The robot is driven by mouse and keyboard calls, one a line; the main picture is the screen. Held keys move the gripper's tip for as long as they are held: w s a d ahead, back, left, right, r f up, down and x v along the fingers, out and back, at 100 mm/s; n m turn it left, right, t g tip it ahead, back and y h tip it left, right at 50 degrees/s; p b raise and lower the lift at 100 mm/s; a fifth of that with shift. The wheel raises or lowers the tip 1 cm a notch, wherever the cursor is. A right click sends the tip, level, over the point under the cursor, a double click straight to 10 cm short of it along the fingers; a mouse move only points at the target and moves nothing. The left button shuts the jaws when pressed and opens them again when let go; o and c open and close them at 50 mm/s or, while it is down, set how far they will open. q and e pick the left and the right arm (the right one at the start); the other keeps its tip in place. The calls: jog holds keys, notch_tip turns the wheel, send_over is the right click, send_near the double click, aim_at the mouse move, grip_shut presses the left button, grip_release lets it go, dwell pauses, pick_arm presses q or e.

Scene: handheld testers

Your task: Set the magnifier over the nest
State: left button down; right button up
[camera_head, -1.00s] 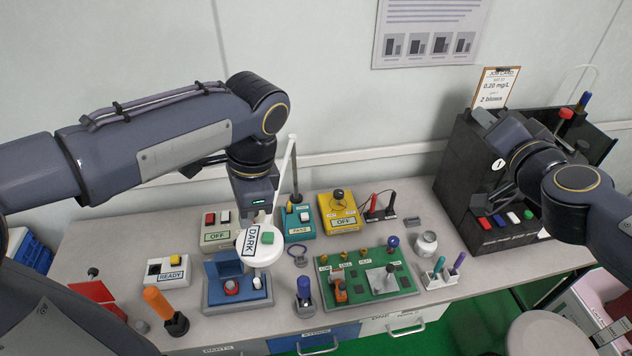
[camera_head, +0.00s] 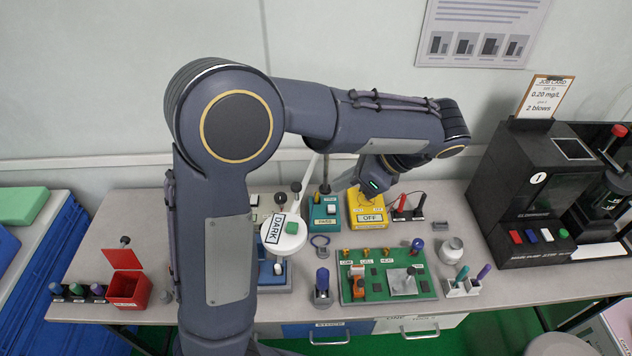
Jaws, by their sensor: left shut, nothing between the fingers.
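The magnifier (camera_head: 285,234) is a round white head labelled DARK with a green button, carried on a thin white arm that rises behind it toward a grey post. The head hangs above a blue fixture (camera_head: 276,281), which may be the nest; my left arm and the head hide most of it. My left gripper (camera_head: 337,186) is shut and empty, to the right of and behind the magnifier head, near the post and the yellow OFF box (camera_head: 370,208). It is apart from the magnifier head. My right gripper is out of view.
A green board (camera_head: 420,296) with switches stands right of the magnifier. A blue-topped holder (camera_head: 322,288) stands in front. A black tester (camera_head: 527,190) is at the right, a red box (camera_head: 127,288) at the left.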

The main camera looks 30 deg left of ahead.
aim_at(299, 193)
pick_arm(q)
jog(key=a+f, duration=0.1)
jog(key=a, duration=0.1)
jog(key=a+f, duration=0.1)
jog(key=a, duration=0.1)
jog(key=s+a+p, duration=0.1)
jog(key=shift+a+f, duration=0.4)
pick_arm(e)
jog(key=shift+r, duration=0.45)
pick_arm(q)
jog(key=s+a+m+t, duration=0.2)
jog(key=a+m, duration=0.1)
jog(key=a, duration=0.4)
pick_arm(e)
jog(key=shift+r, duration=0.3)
pick_arm(q)
jog(key=shift+p, duration=0.35)
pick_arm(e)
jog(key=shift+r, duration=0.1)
